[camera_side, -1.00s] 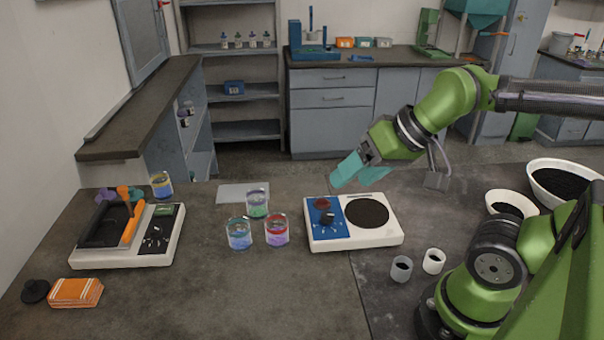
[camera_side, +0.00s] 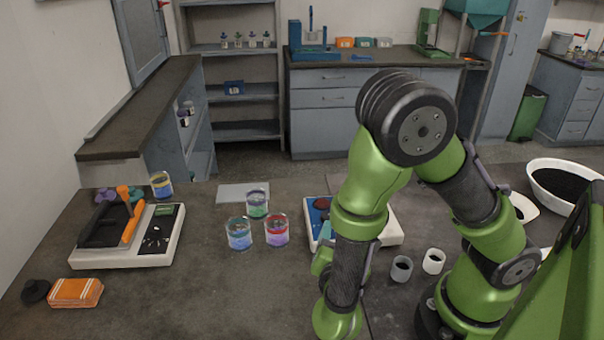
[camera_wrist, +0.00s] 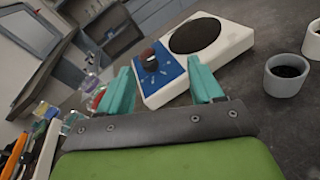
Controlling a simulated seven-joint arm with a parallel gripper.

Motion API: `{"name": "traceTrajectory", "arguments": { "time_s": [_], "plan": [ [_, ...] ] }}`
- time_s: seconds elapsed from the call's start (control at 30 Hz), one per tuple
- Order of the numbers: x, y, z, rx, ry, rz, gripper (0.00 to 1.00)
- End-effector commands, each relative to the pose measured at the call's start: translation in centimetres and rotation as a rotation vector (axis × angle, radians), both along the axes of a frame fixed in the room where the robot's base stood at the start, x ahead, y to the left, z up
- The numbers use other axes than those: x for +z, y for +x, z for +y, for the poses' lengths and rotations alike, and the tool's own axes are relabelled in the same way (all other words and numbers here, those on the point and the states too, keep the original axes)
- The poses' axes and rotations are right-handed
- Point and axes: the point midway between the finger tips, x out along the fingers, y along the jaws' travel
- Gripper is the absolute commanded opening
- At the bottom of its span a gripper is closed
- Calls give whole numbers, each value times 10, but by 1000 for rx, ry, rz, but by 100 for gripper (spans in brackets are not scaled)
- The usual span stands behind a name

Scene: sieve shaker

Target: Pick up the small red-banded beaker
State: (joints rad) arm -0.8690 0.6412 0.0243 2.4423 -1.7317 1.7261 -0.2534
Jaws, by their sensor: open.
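The small red-banded beaker (camera_side: 276,230) stands upright on the bench, with a red band near its rim and purple contents. Beside it stand a blue-banded beaker (camera_side: 239,234) and a green-banded beaker (camera_side: 257,203). In the wrist view the red-banded beaker (camera_wrist: 96,98) shows at the left, partly hidden behind the left teal finger. My gripper (camera_wrist: 163,88) is open and empty, its fingers apart. In the side view my arm hides most of the gripper; a bit of teal shows to the right of and below the red-banded beaker.
A blue and white hotplate (camera_wrist: 203,47) lies ahead of my fingers; my arm partly covers it in the side view. Two small cups (camera_side: 401,269) stand right of my forearm. A shaker (camera_side: 155,240) stands left. The bench front between is clear.

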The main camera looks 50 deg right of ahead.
Motion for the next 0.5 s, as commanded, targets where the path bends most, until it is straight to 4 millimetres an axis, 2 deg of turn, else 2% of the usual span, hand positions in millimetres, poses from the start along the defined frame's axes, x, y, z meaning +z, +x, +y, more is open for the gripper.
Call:
{"name": "traceTrajectory", "arguments": {
  "time_s": [0.1,0.2,0.33,0.5],
  "plan": [
    [-24,10,37,300,-193,56,65],
    [-41,12,61,482,-290,78,65],
    [-54,11,77,602,-346,91,65],
    [-58,17,80,643,-363,94,65]
  ]
}}
